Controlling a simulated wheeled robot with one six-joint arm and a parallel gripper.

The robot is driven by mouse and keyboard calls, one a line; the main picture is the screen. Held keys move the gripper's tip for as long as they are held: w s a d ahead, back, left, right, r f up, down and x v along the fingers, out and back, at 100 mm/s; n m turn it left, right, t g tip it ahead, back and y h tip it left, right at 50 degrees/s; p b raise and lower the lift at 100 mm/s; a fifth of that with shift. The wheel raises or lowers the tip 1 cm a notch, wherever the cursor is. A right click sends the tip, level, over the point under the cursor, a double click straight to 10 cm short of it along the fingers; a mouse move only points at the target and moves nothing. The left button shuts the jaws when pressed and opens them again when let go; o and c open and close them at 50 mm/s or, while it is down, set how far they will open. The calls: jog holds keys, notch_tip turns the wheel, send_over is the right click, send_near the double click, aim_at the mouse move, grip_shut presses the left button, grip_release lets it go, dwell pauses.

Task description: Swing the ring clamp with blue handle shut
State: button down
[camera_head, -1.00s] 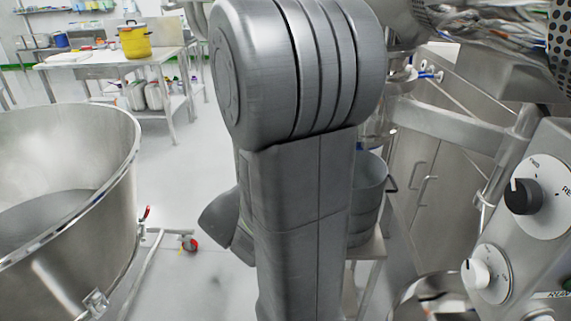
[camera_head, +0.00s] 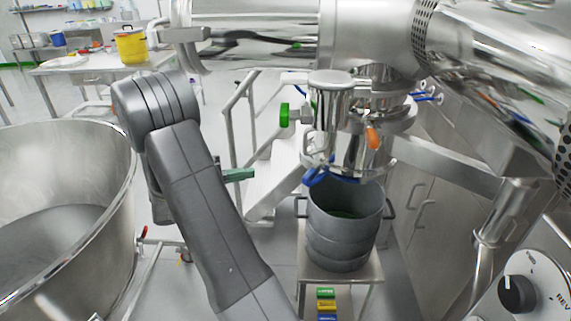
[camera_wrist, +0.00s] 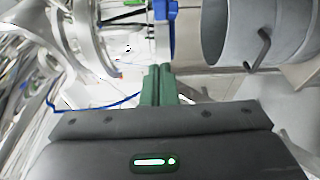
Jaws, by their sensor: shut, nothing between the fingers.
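The blue handle (camera_head: 318,177) of the ring clamp shows at the bottom of the steel outlet, just above a grey pot. The clamp's ring is largely hidden at this angle, and I cannot tell how far open it stands. In the wrist view the blue handle (camera_wrist: 172,28) stands beside a pale band, beyond my fingertips. My gripper (camera_head: 240,174) has green fingers and is left of the outlet, apart from the clamp and pointing toward it. In the wrist view my gripper (camera_wrist: 158,72) has its fingers together with nothing between them.
The grey pot (camera_head: 343,240) stands on a small steel stand (camera_head: 358,277) under the outlet. An orange handle (camera_head: 373,137) and a green knob (camera_head: 285,115) stick out near the outlet. A large steel bowl (camera_head: 120,160) is at left. White steps (camera_head: 270,180) stand behind.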

jog(key=p, duration=0.3)
send_near(310, 169)
jog(key=w+d, duration=0.2)
jog(key=w, duration=0.2)
jog(key=shift+s+d+f+p, duration=0.2)
jog(key=shift+s+d+p, duration=0.1)
jog(key=shift+s+d, duration=0.25)
jog(key=shift+s+d+f+p, duration=0.15)
jog(key=shift+s+d+p, duration=0.15)
jog(key=shift+d, duration=0.3)
jog(key=shift+s+d+f, duration=0.1)
jog(key=shift+s+d, duration=0.15)
jog(key=shift+d, duration=0.2)
jog(key=s+d+n+t+b, duration=0.1)
jog(key=s+d+t+b, duration=0.1)
jog(key=s+d+b, duration=0.4)
jog(key=d+b, duration=0.4)
jog(key=d, duration=0.2)
jog(key=shift+d+y+b, duration=0.3)
jog(key=shift+y+b, duration=0.05)
jog(key=shift+y, duration=0.05)
